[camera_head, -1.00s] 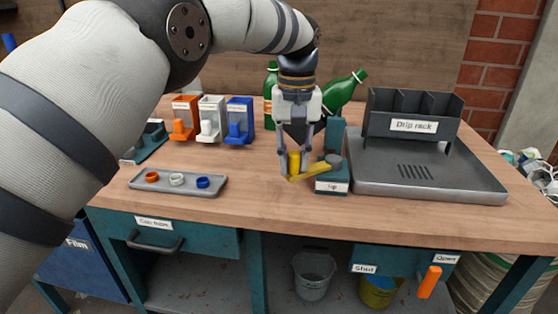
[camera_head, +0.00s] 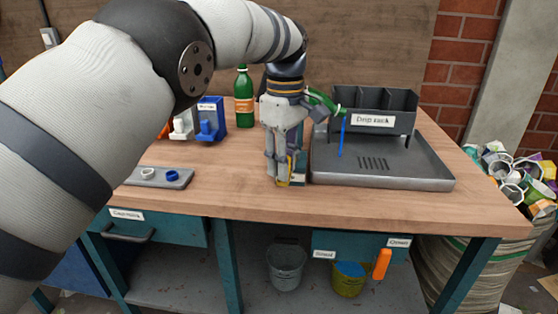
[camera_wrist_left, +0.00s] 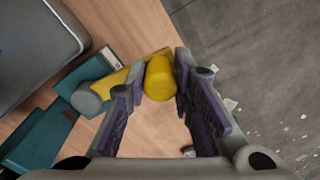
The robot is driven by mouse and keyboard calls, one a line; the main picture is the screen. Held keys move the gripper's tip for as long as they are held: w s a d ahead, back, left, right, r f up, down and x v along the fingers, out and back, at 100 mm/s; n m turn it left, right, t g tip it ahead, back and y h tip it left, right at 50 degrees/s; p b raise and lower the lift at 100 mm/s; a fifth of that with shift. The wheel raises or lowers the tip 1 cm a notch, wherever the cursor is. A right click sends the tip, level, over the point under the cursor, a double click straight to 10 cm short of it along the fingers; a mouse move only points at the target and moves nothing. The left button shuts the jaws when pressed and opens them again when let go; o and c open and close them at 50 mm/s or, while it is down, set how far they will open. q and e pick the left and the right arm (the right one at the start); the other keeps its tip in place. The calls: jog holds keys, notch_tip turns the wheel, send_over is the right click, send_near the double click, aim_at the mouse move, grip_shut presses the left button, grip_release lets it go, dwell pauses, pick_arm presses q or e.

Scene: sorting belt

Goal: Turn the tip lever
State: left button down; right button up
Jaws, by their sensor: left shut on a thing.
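The yellow tip lever (camera_wrist_left: 125,78) runs from a grey pivot cap (camera_wrist_left: 86,101) on the teal tip stand (camera_wrist_left: 90,70) to a rounded upright knob (camera_wrist_left: 160,78). My left gripper (camera_head: 281,178) is shut on this knob, with a finger on either side in the left wrist view. In the head view the gripper hides most of the lever and stand; a bit of yellow (camera_head: 283,184) shows at the fingertips. A green bottle (camera_head: 322,100) behind is tipped steeply, neck down to the right. A thin blue stream (camera_head: 342,135) falls from its mouth onto the drip tray (camera_head: 420,172).
The drip rack (camera_head: 392,100) stands on the tray's back part. An upright green bottle (camera_head: 244,98) is behind left. Dispensers (camera_head: 210,118) and a small grey tray with rings (camera_head: 180,181) are at left. An orange handle (camera_head: 382,263) hangs below the front edge.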

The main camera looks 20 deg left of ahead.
pick_arm(q)
jog(key=shift+w+d+f+n, duration=0.1)
jog(key=shift+d+n, duration=0.6)
jog(key=shift+d, duration=0.05)
pick_arm(e)
jog(key=shift+d+f, duration=0.1)
jog(key=shift+d, duration=0.25)
pick_arm(q)
jog(key=c, duration=1.4)
grip_release()
jog(key=shift+o, duration=0.2)
